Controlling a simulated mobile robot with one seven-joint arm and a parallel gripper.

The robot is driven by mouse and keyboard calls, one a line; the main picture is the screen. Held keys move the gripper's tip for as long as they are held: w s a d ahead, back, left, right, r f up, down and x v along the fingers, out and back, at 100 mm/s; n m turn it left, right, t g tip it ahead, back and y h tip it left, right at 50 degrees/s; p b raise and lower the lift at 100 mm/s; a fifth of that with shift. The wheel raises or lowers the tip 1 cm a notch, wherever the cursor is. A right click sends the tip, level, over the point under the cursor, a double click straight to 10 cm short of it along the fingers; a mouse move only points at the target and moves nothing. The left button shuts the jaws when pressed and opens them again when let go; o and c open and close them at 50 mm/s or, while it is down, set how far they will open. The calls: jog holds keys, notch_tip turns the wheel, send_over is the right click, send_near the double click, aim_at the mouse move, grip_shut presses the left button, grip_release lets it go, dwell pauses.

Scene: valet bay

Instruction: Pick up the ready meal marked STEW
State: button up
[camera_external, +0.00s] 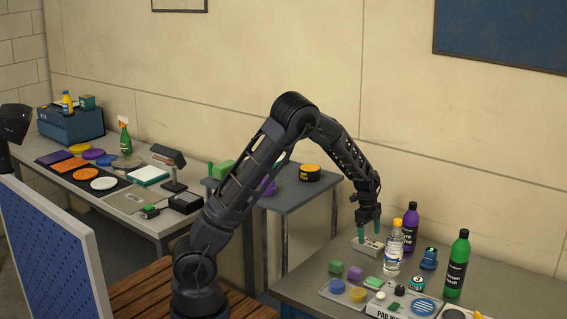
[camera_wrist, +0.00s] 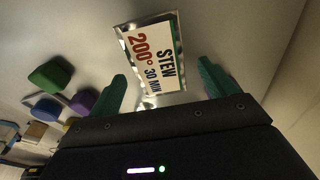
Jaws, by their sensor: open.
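The ready meal marked STEW (camera_wrist: 152,55) is a silver tray with a white label reading "STEW 200° 30 MIN" and a green edge. In the external view the tray (camera_external: 366,247) lies on the grey right-hand table, below my gripper (camera_external: 368,232). In the wrist view my gripper (camera_wrist: 163,84) is open, with its two green fingers apart. The near end of the tray shows between the fingers, and most of it extends beyond them. I cannot tell whether the fingers touch it.
A clear bottle (camera_external: 393,250), a purple bottle (camera_external: 410,228) and a green bottle (camera_external: 456,265) stand right of the tray. Green (camera_external: 355,272) and purple (camera_external: 336,267) blocks lie in front. Bare tabletop (camera_external: 305,280) is at the left.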

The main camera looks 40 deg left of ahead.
aim_at(370, 242)
jog(key=shift+s+d+f, duration=0.1)
jog(key=shift+d+f, duration=0.1)
jog(key=shift+f, duration=0.9)
jog(key=shift+s+d+f, duration=0.1)
jog(key=shift+d+f, duration=0.05)
jog(key=shift+f, duration=0.95)
jog(key=c, duration=1.1)
jog(key=shift+r, duration=0.1)
